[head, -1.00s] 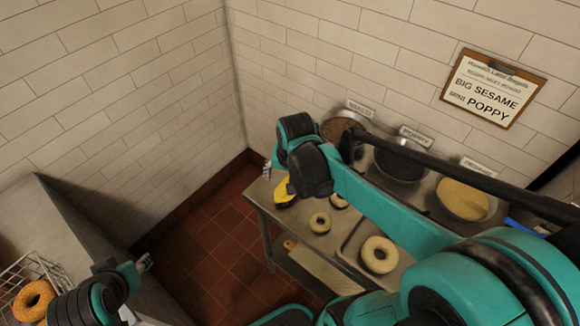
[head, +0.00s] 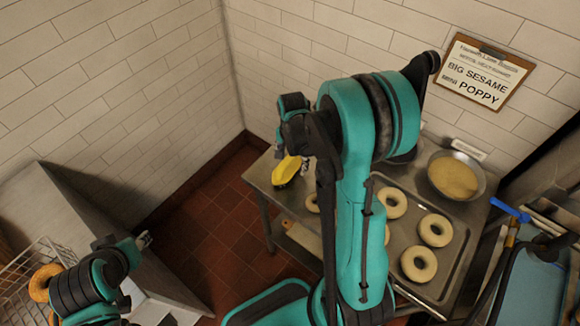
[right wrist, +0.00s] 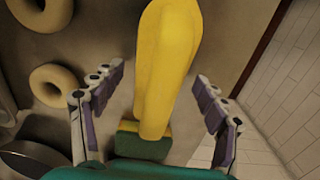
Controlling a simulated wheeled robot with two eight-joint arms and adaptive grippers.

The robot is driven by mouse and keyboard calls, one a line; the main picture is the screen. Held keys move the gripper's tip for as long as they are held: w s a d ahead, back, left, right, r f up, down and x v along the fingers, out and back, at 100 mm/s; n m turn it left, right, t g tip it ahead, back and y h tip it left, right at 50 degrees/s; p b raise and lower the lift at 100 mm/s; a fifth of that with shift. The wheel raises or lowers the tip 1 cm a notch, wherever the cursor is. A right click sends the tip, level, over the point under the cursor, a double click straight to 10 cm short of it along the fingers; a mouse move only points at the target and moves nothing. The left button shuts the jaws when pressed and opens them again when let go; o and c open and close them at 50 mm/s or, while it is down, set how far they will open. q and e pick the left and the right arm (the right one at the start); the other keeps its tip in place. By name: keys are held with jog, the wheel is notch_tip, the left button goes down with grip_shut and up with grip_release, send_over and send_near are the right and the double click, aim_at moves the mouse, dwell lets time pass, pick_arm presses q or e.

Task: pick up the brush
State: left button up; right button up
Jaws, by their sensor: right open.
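A long yellow thing (right wrist: 168,60) with a green-and-yellow block (right wrist: 142,143) at its near end lies between the fingers of my right gripper (right wrist: 160,80) in the right wrist view. I cannot tell whether it is the brush. The fingers are open on either side of it and not closed on it. In the head view the yellow thing (head: 286,170) lies at the table's left end, below my right gripper (head: 281,148). A blue-ended tool (head: 511,210) sits at the table's right side. My left gripper (head: 143,240) is far left, away from the table, its opening too small to judge.
A metal tray (head: 462,262) with several bagels and a bowl of yellow grain (head: 455,178) stand on the steel table (head: 262,170). A wire basket (head: 40,262) with bagels is at the lower left. Tiled walls bound the back. The red floor between is clear.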

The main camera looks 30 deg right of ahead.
jog(key=shift+f, duration=0.5)
jog(key=shift+c, duration=0.4)
jog(key=c, duration=1.3)
jog(key=shift+o, duration=0.2)
jog(key=shift+r, duration=0.1)
jog(key=shift+r, duration=0.45)
jog(key=r, duration=0.1)
jog(key=r+p, duration=0.1)
jog(key=s+r+p, duration=0.1)
jog(key=r, duration=0.1)
jog(key=shift+d, duration=0.3)
jog(key=s+d+r+p, duration=0.2)
jog(key=s+d+r, duration=0.3)
jog(key=s, duration=0.4)
jog(key=shift+d+r, duration=0.35)
jog(key=shift+r, duration=0.15)
